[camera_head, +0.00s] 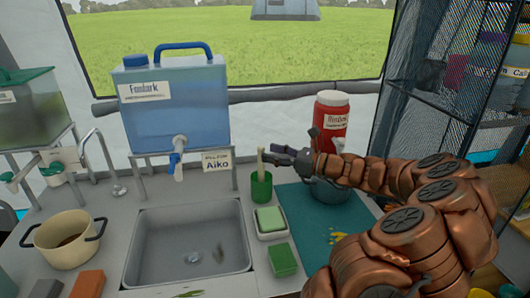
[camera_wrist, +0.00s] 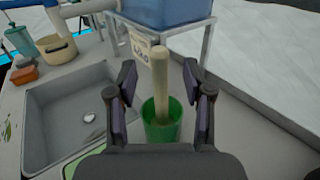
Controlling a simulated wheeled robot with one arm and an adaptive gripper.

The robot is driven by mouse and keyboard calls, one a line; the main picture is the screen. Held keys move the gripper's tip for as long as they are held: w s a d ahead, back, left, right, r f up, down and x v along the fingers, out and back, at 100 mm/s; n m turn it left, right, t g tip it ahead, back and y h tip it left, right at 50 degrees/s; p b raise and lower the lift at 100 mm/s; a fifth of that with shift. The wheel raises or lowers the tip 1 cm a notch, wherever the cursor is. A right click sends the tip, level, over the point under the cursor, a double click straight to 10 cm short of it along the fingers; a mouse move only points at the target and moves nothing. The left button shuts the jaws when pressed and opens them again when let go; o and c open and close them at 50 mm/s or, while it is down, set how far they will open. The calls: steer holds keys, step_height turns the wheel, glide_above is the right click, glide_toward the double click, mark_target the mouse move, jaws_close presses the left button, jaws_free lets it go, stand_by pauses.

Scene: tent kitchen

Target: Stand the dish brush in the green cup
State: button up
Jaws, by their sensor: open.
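The green cup (camera_head: 261,186) stands on the counter behind the soap dish, right of the sink. It also shows in the wrist view (camera_wrist: 173,128). The dish brush (camera_head: 261,158) is in the cup, its pale handle (camera_wrist: 160,85) rising well above the rim and looking nearly upright. Its lower end is hidden inside the cup. My gripper (camera_head: 272,154) is at the handle's upper part. In the wrist view my gripper (camera_wrist: 158,88) is open, with one finger on each side of the handle and a visible gap on both sides.
A soap dish with a green bar (camera_head: 270,219) and a green sponge (camera_head: 282,260) sit in front of the cup. The sink (camera_head: 187,245) is left. A blue water tank (camera_head: 176,105) stands behind on a rack. A kettle (camera_head: 330,188) and red jar (camera_head: 331,122) are right.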

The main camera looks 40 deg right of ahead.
steer(key=v, duration=0.8)
steer(key=shift+s, duration=0.15)
stand_by(0.7)
steer(key=w+a+r+n+g+y+p, duration=0.2)
steer(key=a+n+g+y, duration=0.35)
steer(key=a, duration=1.05)
steer(key=s+a+f+n+g+h+p, duration=0.1)
steer(key=s+a+n+g, duration=0.25)
steer(key=a, duration=0.25)
steer(key=s+a+n+g+h, duration=0.2)
steer(key=s+a+n+g, duration=0.1)
steer(key=a+n, duration=0.3)
steer(key=s+a+f+n+g+h+p, duration=0.1)
steer(key=s+a+n+g, duration=0.25)
steer(key=a, duration=0.35)
steer(key=s+d+f+n+g+h+p, duration=0.1)
steer(key=s+n+h, duration=0.4)
steer(key=s, duration=0.3)
steer(key=s+d+f+n+g+h+p, duration=0.1)
steer(key=s+n+h+p, duration=0.1)
steer(key=s+n+h, duration=0.3)
steer(key=s+n, duration=0.2)
steer(key=s, duration=0.2)
steer(key=shift+d, duration=0.35)
